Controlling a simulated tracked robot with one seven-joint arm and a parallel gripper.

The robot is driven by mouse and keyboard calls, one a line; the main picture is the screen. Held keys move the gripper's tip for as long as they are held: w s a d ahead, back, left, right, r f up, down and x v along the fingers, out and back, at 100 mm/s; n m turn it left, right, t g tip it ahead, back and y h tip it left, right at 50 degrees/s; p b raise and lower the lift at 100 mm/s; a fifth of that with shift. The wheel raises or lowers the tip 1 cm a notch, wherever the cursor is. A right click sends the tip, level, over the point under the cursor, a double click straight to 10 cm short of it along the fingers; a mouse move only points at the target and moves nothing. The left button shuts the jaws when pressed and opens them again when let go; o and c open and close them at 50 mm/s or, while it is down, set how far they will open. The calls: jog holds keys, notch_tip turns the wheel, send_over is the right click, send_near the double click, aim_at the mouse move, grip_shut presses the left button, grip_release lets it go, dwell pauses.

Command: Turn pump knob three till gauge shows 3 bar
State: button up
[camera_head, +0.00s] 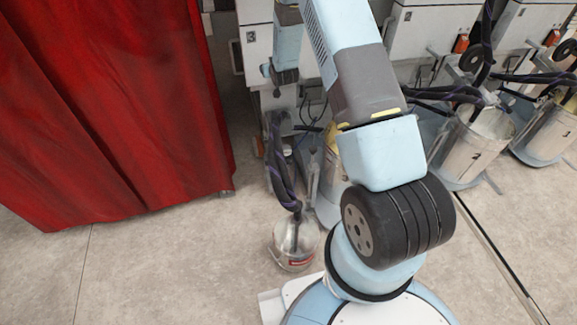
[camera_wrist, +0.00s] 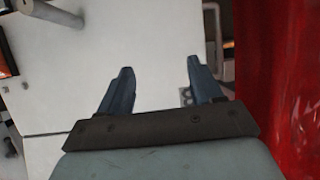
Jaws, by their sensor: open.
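My gripper (camera_wrist: 158,80) is open and empty in the wrist view. Its two blue-grey fingers stand apart in front of a white panel (camera_wrist: 70,75). The gap to the panel cannot be judged. A grey rod-like part (camera_wrist: 45,12) sticks out at the top left, apart from the fingers; I cannot tell what it is. I cannot make out pump knob three or a readable gauge in either view. In the head view white machine cabinets (camera_head: 415,28) stand at the back, and my arm hides part of them.
A red curtain (camera_head: 110,100) fills the left of the head view and the right edge of the wrist view (camera_wrist: 290,80). A small bucket (camera_head: 293,250) stands on the floor beside my base. Larger numbered buckets (camera_head: 468,150) with dark hoses stand at the right. Floor between curtain and small bucket is clear.

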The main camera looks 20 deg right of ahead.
notch_tip(320, 180, down, 16)
jog(key=a+t, duration=0.1)
jog(key=t, duration=0.1)
jog(key=m+t, duration=0.2)
jog(key=t, duration=0.1)
send_near(289, 164)
jog(key=w, duration=0.3)
jog(key=shift+h, duration=0.4)
jog(key=shift+w+a, duration=0.2)
jog(key=shift+w, duration=2.9)
jog(key=shift+c, duration=0.5)
jog(key=c, duration=1)
jog(key=shift+o, duration=0.2)
